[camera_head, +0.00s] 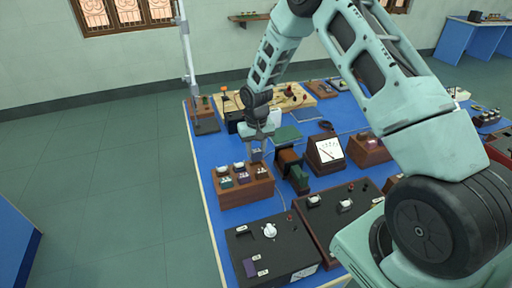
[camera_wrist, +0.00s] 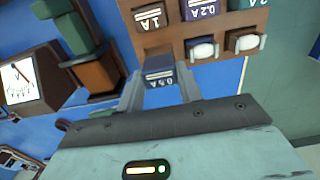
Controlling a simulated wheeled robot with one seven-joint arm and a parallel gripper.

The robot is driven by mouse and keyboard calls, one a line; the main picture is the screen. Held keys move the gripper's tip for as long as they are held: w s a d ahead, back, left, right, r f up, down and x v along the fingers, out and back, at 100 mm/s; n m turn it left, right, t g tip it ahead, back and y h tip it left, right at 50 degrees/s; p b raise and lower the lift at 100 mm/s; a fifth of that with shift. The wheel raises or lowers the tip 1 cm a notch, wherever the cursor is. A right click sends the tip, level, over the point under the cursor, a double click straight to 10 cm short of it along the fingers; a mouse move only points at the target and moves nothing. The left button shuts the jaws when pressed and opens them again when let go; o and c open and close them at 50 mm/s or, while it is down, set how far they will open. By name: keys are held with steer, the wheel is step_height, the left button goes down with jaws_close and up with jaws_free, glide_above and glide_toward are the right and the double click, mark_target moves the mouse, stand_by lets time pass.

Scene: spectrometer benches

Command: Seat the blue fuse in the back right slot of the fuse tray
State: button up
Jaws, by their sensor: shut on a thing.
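The fuse tray (camera_head: 245,195) is a brown wooden block on the blue bench, left of centre in the head view. It also shows at the top of the wrist view (camera_wrist: 228,22). My gripper (camera_head: 258,149) is over the tray's back right corner, pointing down. Its jaws are shut on the blue fuse (camera_wrist: 159,73), a blue-grey block marked 0.5 A, with one finger on each side. The back right slot (camera_wrist: 157,49) looks empty, just beyond the fuse in the wrist view. The fuse appears above the slot; I cannot tell whether it touches the tray.
A brown and green block (camera_head: 290,160) and a dial meter (camera_head: 326,152) stand right of the tray. A black box (camera_head: 270,250) lies in front.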

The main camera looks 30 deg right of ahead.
steer(key=shift+f+b, duration=1.2)
steer(key=shift+f, duration=0.8)
steer(key=o, duration=1.1)
steer(key=shift+c, duration=0.2)
step_height(320, 180, up, 18)
steer(key=b, duration=0.4)
steer(key=shift+f, duration=0.25)
